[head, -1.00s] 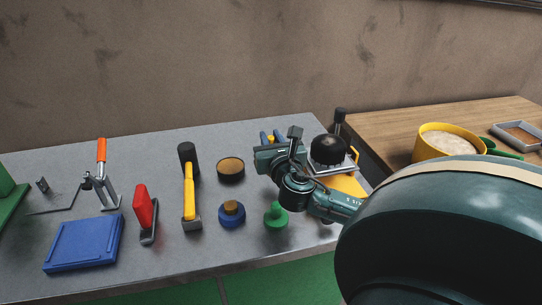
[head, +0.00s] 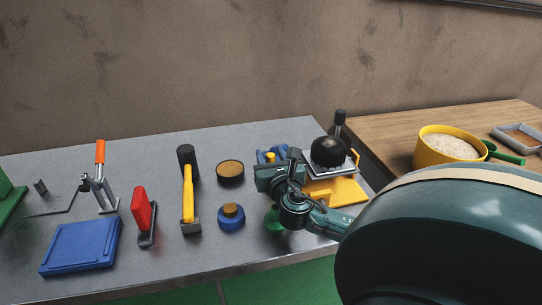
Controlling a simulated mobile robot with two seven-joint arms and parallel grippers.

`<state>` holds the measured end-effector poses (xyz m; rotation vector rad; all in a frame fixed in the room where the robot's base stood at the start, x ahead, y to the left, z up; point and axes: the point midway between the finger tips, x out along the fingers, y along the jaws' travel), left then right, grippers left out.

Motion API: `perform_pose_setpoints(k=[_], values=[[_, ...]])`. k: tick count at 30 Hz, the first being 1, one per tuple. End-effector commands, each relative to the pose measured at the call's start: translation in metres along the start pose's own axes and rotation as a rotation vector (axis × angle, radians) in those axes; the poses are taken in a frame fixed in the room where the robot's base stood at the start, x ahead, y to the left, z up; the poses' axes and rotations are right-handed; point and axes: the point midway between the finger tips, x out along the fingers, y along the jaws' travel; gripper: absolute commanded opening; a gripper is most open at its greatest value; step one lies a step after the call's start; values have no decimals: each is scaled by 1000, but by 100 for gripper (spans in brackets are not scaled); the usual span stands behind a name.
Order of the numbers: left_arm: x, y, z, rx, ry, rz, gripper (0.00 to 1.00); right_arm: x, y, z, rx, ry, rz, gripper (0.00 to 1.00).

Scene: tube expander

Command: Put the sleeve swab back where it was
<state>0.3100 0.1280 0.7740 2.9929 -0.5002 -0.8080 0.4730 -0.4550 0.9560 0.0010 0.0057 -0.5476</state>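I cannot tell for certain which piece is the sleeve swab. A small green round-based piece (head: 272,221) stands near the table's front edge, partly hidden by my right gripper. A blue round piece with a brown top (head: 232,216) stands left of it. My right gripper (head: 270,178) hangs over the right part of the grey table, behind the green piece and in front of a blue and yellow item (head: 269,157). Its fingertips are not clear, so I cannot see whether it holds anything. My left gripper is out of view.
A black dome on a yellow-based device (head: 328,152) stands close right of the gripper. A brown-topped tin (head: 230,172), a yellow-handled hammer (head: 188,195), a red-handled tool (head: 141,208) and a blue tray (head: 80,246) lie left. A yellow tub (head: 447,150) stands on the wooden table.

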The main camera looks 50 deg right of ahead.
Motion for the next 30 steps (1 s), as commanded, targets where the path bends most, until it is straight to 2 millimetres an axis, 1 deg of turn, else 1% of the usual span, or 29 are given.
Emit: perform_pose_setpoints(k=[6,9,11,14,21,24,27,30], values=[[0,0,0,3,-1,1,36,0,0,0,0,0,0,42],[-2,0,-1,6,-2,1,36,0,0,4,0,-1,1,42],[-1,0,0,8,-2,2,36,-5,0,2,-1,2,2,42],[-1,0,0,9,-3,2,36,-21,0,1,0,4,2,42],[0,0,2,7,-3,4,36,-74,0,1,1,5,2,42],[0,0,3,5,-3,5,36,-92,0,2,1,3,1,42],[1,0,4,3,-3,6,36,-107,0,1,1,3,1,42],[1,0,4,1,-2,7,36,-116,0,2,0,1,1,42]])
